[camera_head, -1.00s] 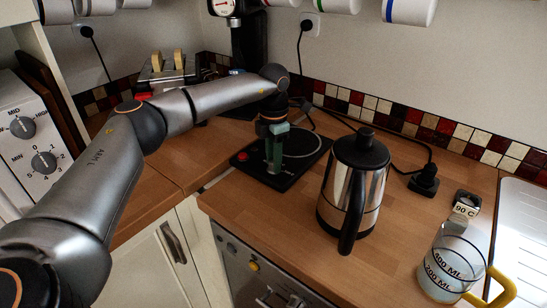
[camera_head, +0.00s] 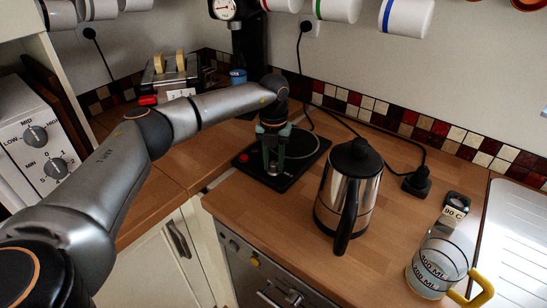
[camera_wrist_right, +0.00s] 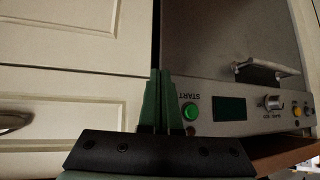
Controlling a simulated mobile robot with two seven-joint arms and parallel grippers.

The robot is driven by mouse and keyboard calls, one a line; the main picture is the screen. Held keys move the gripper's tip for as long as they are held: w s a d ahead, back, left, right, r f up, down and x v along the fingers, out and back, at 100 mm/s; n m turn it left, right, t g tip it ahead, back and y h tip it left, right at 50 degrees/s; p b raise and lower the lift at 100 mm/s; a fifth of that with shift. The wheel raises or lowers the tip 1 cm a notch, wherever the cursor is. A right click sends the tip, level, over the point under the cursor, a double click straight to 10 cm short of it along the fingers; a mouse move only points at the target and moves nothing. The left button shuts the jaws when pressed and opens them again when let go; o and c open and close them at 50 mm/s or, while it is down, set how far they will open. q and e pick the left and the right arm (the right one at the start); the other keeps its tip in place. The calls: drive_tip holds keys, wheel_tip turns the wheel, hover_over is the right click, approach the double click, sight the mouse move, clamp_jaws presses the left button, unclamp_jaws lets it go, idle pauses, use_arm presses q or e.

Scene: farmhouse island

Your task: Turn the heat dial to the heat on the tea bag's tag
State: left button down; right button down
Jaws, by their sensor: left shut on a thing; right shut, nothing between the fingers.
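The black kettle base (camera_head: 303,160) with a red button lies flat on the wooden counter. My left gripper (camera_head: 271,171) points down onto the base's front part, right of the red button. It is shut on what seems to be the heat dial, which its fingers hide; no dial setting can be read. The tea bag's tag (camera_head: 454,212) lies on the right of the counter; its small print looks like 80 C or 90 C. In the right wrist view my right gripper (camera_wrist_right: 158,73) is shut and empty, in front of the cabinet fronts.
The steel kettle (camera_head: 348,190) stands right of the base, close to it. A glass measuring jug (camera_head: 436,265) with a yellow handle stands at the front right. A black plug (camera_head: 416,181) and cable lie behind. An appliance panel with a green START button (camera_wrist_right: 190,111) is near my right gripper.

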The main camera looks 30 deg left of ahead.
sight(273, 163)
use_arm(q)
drive_tip(key=shift+r+n, duration=0.15)
drive_tip(key=shift+n, duration=0.45)
drive_tip(key=shift+p, duration=0.35)
drive_tip(key=c, duration=0.6)
unclamp_jaws()
wheel_tip(273, 163, up, 12)
drive_tip(key=b, duration=0.1)
drive_tip(key=shift+r+b, duration=0.15)
drive_tip(key=shift+b, duration=0.15)
